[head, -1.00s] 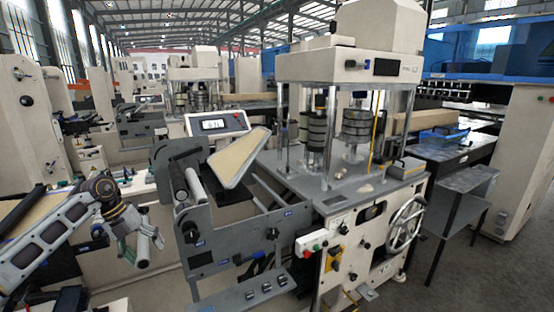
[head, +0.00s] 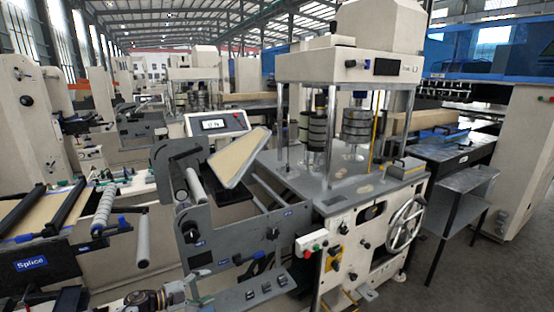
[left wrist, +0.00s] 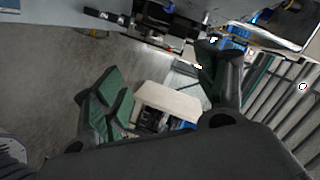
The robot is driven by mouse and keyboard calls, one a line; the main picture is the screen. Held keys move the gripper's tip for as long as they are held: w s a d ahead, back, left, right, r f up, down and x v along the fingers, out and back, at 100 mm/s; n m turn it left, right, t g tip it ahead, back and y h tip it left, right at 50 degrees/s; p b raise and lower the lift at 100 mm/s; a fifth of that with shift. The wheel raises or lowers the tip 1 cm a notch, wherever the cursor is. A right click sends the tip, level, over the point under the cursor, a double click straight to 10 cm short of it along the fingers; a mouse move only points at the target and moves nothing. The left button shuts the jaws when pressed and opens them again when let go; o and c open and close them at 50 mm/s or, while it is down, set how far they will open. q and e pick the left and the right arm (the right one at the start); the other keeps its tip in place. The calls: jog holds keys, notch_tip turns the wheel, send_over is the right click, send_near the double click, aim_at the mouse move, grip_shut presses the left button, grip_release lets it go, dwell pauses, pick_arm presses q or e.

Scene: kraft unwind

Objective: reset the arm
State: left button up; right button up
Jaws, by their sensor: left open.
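My left arm shows only at the bottom edge of the head view, where the left gripper (head: 188,290) is partly cut off by the frame, low in front of the grey machine frame. In the left wrist view the left gripper (left wrist: 163,72) has its two green-padded fingers spread wide apart. It is open and holds nothing that I can see. A pale block-shaped surface shows beyond and between the fingers. My right gripper is in neither view.
A grey unwind frame (head: 230,230) with a display (head: 213,124) stands close to the gripper. The press machine (head: 350,195) with a handwheel (head: 405,222) is to its right. A roller stand with a "Splice" label (head: 32,264) is at the left. Grey floor is clear at lower right.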

pick_arm(q)
jog(key=s+a+f+n+t+y, duration=0.25)
jog(key=s+f+n, duration=0.2)
jog(key=f, duration=0.55)
jog(key=s+a+f+n+t+y, duration=0.1)
jog(key=s+f+n+y, duration=0.3)
jog(key=f, duration=0.6)
jog(key=s+a+f+n+g+y, duration=0.2)
jog(key=s+f+n+g+y, duration=0.3)
jog(key=s+f, duration=0.85)
jog(key=s+d+f+n+g, duration=0.2)
jog(key=s+f, duration=0.3)
jog(key=s, duration=0.7)
jog(key=s+d+f+n+g, duration=0.1)
jog(key=s+f, duration=0.4)
jog(key=s, duration=0.8)
jog(key=s+d+f+n+g, duration=0.2)
jog(key=s+f, duration=0.4)
jog(key=s, duration=0.7)
jog(key=shift+s+d+n+g+y, duration=0.25)
jog(key=shift+n+g+y, duration=0.2)
jog(key=shift+n+g, duration=0.25)
jog(key=shift+r, duration=0.1)
